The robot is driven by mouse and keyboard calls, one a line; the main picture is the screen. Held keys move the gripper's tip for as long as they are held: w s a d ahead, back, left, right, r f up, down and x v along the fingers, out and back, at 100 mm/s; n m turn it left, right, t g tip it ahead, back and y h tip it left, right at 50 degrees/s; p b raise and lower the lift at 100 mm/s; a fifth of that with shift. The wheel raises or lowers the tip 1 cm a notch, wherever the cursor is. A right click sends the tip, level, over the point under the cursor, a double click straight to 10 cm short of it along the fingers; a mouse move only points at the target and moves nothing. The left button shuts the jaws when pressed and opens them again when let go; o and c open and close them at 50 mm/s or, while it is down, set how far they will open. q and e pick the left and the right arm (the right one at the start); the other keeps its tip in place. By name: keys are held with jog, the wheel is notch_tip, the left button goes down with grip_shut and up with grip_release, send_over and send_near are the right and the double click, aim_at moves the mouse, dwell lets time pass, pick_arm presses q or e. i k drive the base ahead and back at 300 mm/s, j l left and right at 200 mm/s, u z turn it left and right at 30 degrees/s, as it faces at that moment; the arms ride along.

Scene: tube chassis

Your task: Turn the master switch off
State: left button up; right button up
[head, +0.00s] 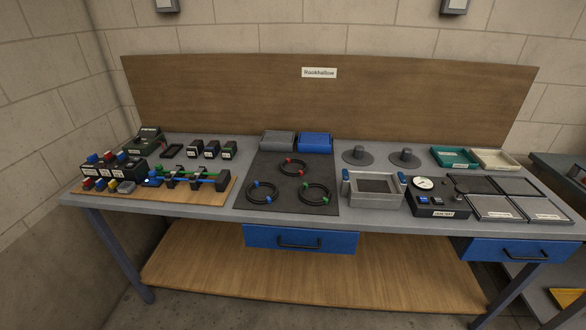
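No part is readable as the master switch, so I cannot tell which one it is or how it is set. A black box with a dial gauge (437,198) and small blue switches stands right of centre on the bench; its front label is too small to read surely. A dark box (146,140) with a small pale label stands at the bench's back left. Dark blocks with red and blue tops (108,165) stand in front of it. Neither of my grippers is in view.
Flat trays (494,208) lie at right. Blue drawers (300,239) hang below the front edge. A wooden panel stands behind.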

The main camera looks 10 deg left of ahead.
aim_at(93, 159)
jog(key=u, duration=1.45)
